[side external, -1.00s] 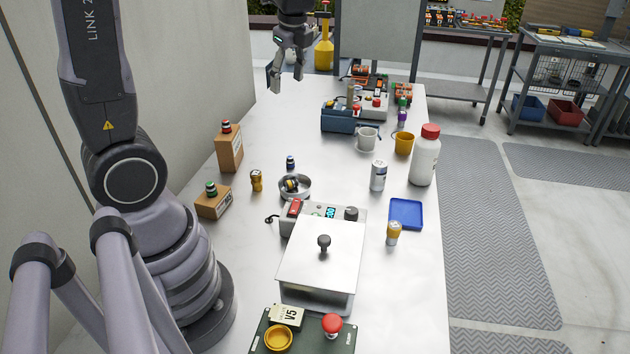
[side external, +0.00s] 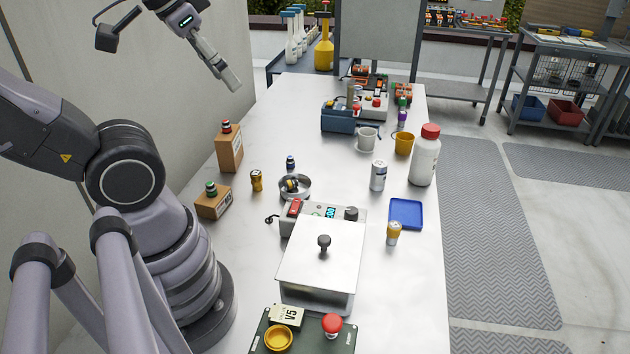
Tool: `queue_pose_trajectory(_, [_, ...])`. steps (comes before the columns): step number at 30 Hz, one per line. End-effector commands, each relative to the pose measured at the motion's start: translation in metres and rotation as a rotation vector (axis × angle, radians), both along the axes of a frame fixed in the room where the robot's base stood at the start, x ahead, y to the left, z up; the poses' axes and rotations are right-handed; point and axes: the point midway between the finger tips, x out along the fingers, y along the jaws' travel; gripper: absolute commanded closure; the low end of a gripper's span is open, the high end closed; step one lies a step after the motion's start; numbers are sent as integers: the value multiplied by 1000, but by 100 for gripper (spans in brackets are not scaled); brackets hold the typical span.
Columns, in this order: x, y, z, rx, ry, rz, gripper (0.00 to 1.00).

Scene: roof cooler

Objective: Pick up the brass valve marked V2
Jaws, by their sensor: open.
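I cannot read a V2 mark on any object in the side external view. A small brass-coloured piece (side external: 256,181) stands upright on the table, left of a round metal dish (side external: 295,187). The dish holds a small dark and brass-coloured item (side external: 291,184). I cannot tell which of these, if any, is the valve. My gripper (side external: 230,82) is open and empty, high above the far left edge of the table, well away from them. Its fingers overlap in this view.
Two cardboard boxes (side external: 229,150) (side external: 213,202) stand at the left. A lidded metal unit (side external: 322,258) fills the near middle, with a V5 tag (side external: 287,315) before it. A blue tray (side external: 406,214), a can (side external: 378,176) and a white bottle (side external: 425,155) stand right.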

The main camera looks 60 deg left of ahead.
Motion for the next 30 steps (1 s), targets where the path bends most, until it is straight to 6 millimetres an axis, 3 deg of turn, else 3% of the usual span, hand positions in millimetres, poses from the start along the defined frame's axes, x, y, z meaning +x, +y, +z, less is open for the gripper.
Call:
queue_pose_trajectory(14, [0, 0, 0, 2, 0, -1, 50])
queue_pose_trajectory(18, [0, 0, 0, 2, 0, -1, 34])
queue_pose_trajectory(30, [4, 6, -8, 36, 58, -1, 34])
